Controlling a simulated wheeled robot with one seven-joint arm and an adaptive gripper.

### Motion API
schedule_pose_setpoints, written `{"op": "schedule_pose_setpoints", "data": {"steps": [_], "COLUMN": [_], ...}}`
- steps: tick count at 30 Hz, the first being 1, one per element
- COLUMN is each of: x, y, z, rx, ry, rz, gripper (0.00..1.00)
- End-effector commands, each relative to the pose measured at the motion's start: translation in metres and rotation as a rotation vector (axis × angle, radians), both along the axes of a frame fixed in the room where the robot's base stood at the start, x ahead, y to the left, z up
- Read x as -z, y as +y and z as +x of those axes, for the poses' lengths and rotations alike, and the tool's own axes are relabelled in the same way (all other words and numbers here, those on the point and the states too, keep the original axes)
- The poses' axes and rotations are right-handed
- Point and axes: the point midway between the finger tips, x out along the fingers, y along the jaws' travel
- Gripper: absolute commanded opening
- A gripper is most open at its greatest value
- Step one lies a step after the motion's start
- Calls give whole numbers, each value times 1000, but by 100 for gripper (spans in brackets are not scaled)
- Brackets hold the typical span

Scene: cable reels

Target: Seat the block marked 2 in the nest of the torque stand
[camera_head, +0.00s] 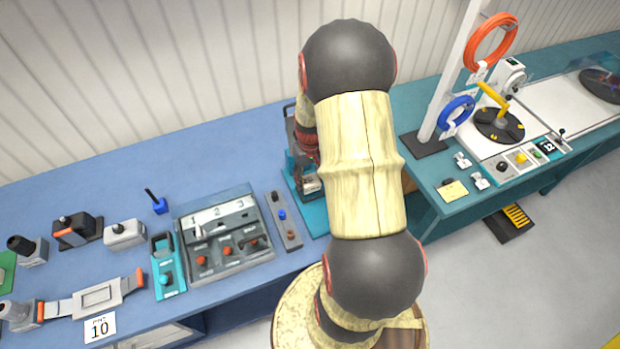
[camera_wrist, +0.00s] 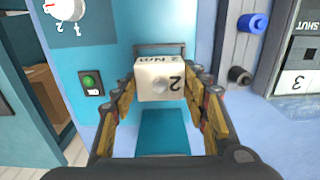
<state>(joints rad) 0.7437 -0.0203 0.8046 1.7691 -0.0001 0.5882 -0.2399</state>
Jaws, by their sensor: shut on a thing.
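In the head view the stand's teal base (camera_head: 316,222) shows beside my arm, which hides most of the stand and gripper.
A dial (camera_wrist: 68,8) and a green button (camera_wrist: 92,82) are at the left in the wrist view. A grey rack marked 1, 2, 3 (camera_head: 232,262) and a narrow button strip (camera_head: 284,222) stand left of the stand. A reel bench (camera_head: 470,200) is at the right.

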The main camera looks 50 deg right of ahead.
Motion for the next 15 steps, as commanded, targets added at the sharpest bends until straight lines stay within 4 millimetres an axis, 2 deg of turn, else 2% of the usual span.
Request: {"op": "schedule_pose_setpoints", "data": {"steps": [7,15], "x": [12,13], "y": [0,0], "z": [0,0], "rx": [0,0], "ry": [1,0], "rz": [0,0], "gripper": [15,15]}}
